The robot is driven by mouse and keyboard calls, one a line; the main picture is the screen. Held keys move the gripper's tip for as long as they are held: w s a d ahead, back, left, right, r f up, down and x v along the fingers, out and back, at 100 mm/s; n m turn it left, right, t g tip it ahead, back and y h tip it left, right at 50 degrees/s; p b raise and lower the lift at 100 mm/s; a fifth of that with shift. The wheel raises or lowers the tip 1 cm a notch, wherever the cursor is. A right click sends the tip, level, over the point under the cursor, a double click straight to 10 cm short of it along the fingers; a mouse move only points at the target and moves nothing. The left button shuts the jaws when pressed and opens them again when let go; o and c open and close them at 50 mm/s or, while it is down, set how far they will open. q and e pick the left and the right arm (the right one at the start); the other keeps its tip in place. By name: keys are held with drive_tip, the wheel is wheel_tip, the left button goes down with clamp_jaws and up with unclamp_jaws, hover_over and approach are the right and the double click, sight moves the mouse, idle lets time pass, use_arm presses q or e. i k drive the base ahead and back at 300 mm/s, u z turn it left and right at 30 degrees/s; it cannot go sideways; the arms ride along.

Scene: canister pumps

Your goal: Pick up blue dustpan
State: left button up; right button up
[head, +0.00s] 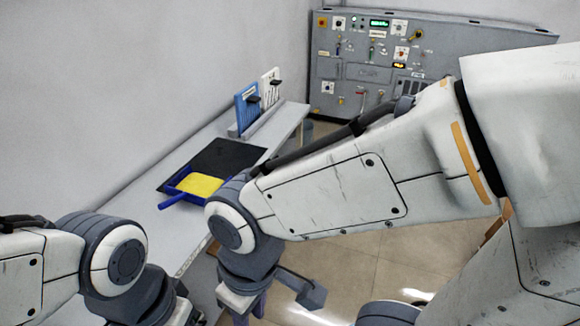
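The blue dustpan (174,200) lies on the grey bench, partly over the front edge of a black mat. Its handle points to the lower left. A flat yellow piece (200,185) covers most of its pan; I cannot tell whether it is part of the dustpan. My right arm's elbow or wrist joint hides a little of the right side. My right gripper (280,292) hangs low beyond the bench's front edge, apart from the dustpan; its fingers are not clear. My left arm comes in at the lower left, and its gripper is out of the frame.
The black mat (226,158) lies on the bench (128,201) along the wall. A rack with a blue panel (247,108) and a white panel (270,88) stands at its far end. A grey control panel (360,72) stands behind. The bench left of the dustpan is clear.

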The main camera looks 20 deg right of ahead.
sight(188, 186)
drive_tip(key=u, duration=0.6)
drive_tip(key=k, duration=0.2)
drive_tip(key=z, duration=2)
drive_tip(key=i, duration=1)
drive_tip(key=z, duration=0.65)
drive_tip(key=i, duration=1.25)
drive_tip(key=u, duration=1.1)
drive_tip(key=i, duration=1.1)
drive_tip(key=u, duration=2.95)
